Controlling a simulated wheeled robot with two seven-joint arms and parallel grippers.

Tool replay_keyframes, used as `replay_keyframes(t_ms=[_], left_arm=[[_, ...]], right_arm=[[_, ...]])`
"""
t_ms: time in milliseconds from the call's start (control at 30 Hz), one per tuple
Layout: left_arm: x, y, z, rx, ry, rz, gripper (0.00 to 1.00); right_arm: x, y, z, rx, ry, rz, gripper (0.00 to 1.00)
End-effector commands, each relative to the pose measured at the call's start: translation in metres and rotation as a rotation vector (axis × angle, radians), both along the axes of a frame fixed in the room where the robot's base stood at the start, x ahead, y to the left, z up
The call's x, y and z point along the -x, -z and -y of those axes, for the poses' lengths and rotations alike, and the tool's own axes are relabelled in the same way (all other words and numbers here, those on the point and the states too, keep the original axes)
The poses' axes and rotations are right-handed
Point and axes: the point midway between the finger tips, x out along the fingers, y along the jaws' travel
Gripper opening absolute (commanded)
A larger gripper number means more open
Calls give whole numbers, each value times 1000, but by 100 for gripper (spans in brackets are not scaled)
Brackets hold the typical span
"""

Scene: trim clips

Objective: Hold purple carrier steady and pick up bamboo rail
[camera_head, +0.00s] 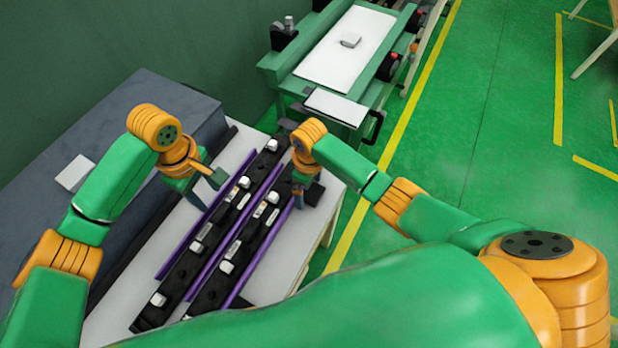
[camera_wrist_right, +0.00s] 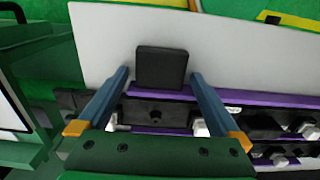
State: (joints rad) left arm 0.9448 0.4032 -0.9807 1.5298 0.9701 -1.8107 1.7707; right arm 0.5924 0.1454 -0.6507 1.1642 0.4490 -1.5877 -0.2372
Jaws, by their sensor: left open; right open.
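Long purple strips, which I take as the purple carrier (camera_head: 181,249), run along black bars on a white table; purple also shows in the right wrist view (camera_wrist_right: 255,99). No bamboo-coloured rail can be made out. My left gripper (camera_head: 205,190) is open above the left side of the strips, near their far half. My right gripper (camera_head: 300,193) is open at the right edge of the assembly. In the right wrist view its two blue fingers (camera_wrist_right: 158,76) stand apart, with a black block (camera_wrist_right: 162,66) between them in the picture. I cannot tell whether they touch it.
Black bars (camera_head: 178,277) carry several small white clips. The white table (camera_head: 285,262) has bare room right of the strips. A dark grey box (camera_head: 130,110) with a white plate (camera_head: 75,173) stands at the left. A green bench (camera_head: 345,50) stands beyond.

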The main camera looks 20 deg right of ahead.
Motion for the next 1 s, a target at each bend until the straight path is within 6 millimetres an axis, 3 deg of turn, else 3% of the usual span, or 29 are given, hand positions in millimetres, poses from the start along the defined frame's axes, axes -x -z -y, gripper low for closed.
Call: replay_keyframes(t_ms=[267, 600, 1000], left_arm=[[0, 0, 0, 0, 0, 0, 50], [0, 0, 0, 0, 0, 0, 50], [0, 0, 0, 0, 0, 0, 50]], right_arm=[[0, 4, 0, 1, 1, 1, 100], [0, 3, 0, 0, 3, 1, 8], [0, 3, 0, 0, 3, 1, 6]])
